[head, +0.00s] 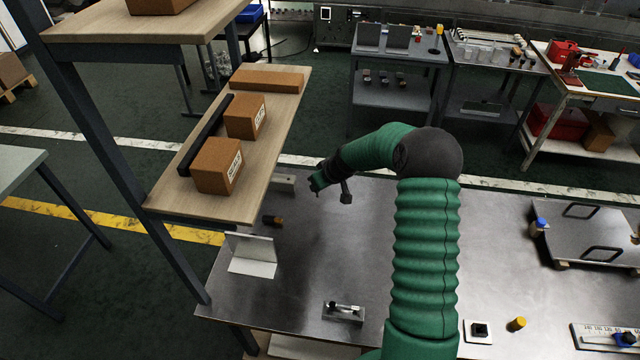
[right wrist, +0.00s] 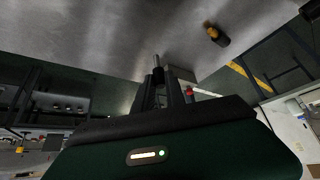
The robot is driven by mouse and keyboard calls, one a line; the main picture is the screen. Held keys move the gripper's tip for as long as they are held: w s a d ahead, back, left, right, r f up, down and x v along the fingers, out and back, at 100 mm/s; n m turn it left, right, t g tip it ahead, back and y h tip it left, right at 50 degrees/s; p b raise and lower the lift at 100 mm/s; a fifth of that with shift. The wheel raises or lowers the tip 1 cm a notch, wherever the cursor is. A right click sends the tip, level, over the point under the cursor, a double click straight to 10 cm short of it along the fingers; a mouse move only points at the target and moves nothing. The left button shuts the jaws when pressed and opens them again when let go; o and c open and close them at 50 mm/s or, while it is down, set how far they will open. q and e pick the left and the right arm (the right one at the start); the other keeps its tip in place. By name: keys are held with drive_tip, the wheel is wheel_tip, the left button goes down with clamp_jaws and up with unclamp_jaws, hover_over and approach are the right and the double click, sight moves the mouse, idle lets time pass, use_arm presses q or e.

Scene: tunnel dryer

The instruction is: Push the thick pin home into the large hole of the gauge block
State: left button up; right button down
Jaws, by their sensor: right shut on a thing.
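A small pale grey block (head: 284,182), likely the gauge block, sits on the metal bench by the shelf edge. Its holes cannot be made out. My right gripper (head: 317,187) is just right of this block, low over the bench, with a gap between them in the head view. In the right wrist view, the right gripper (right wrist: 160,84) is shut on a slim silver cylinder, likely the thick pin (right wrist: 157,61), whose end sticks out beyond the fingertips. The pin cannot be made out in the head view. My left gripper is in neither view.
A dark piece with an orange end (head: 272,220) lies nearer on the bench; the right wrist view shows it too (right wrist: 217,35). A wooden shelf with cartons (head: 218,166) overhangs the left. A bent metal plate (head: 252,255) and small fixture (head: 343,312) stand in front.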

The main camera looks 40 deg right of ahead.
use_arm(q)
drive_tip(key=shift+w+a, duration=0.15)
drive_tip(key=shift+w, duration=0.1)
use_arm(e)
drive_tip(key=s+a+m, duration=0.1)
drive_tip(key=s+a, duration=0.3)
drive_tip(key=a, duration=0.5)
drive_tip(key=s+a+f+m+h, duration=0.1)
drive_tip(key=s+a, duration=0.4)
drive_tip(key=a, duration=0.5)
drive_tip(key=s+a+f+m+h, duration=0.1)
drive_tip(key=s+a, duration=0.4)
drive_tip(key=a, duration=0.5)
drive_tip(key=shift+m+g, duration=0.4)
drive_tip(key=shift+m, duration=0.3)
drive_tip(key=shift+f, duration=0.2)
